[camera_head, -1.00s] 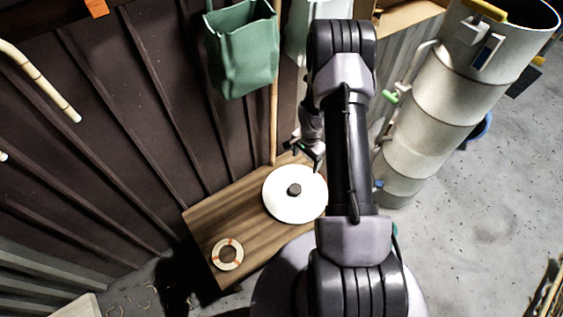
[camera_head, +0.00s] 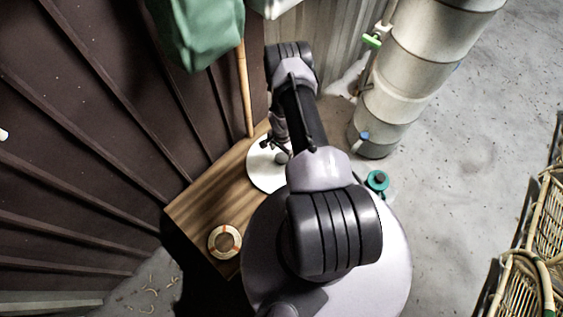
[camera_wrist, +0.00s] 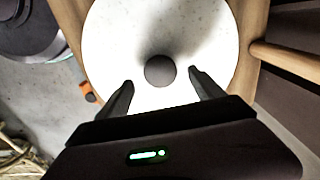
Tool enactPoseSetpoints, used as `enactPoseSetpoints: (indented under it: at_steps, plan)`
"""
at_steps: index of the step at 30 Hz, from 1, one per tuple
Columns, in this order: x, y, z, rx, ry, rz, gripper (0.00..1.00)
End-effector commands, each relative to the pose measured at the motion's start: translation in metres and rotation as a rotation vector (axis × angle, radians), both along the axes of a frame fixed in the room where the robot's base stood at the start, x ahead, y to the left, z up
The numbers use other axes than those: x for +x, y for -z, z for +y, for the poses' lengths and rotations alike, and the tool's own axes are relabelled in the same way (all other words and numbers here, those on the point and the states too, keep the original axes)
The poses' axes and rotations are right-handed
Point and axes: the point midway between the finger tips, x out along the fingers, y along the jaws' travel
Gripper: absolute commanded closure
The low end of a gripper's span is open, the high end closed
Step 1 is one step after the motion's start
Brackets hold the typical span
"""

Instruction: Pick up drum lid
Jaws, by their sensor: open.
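The drum lid is a white disc (camera_head: 262,172) with a dark round knob, lying on a wooden table (camera_head: 205,203) in the head view, partly hidden by my arm. In the wrist view the lid (camera_wrist: 110,45) fills the upper middle, and its dark knob (camera_wrist: 160,71) sits between and just beyond my fingertips. My gripper (camera_wrist: 160,78) is open, with one finger on each side of the knob and nothing held. In the head view my gripper (camera_head: 272,146) shows small and dark over the lid. I cannot tell its exact height above the knob.
A ring-shaped roll (camera_head: 225,241) lies on the table's near end. A tall white drum column (camera_head: 405,85) stands to the right of the table. A bamboo pole (camera_head: 244,95) and green bag (camera_head: 198,30) are behind. Rattan baskets (camera_head: 535,250) stand far right; open floor lies between.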

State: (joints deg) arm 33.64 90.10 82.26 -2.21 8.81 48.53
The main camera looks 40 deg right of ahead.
Motion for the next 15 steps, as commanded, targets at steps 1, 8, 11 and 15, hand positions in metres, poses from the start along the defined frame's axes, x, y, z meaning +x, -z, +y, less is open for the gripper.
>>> enactPoseSetpoints:
  at_steps: [1,8,11,15]
  plan:
    - [0.000,0.018,0.002,0.001,0.000,0.001,0.23]
    - [0.000,0.032,0.001,0.000,-0.001,-0.001,0.23]
    - [0.000,0.031,0.001,0.000,0.000,-0.001,0.29]
    - [0.000,0.031,0.001,0.000,0.000,-0.001,0.56]
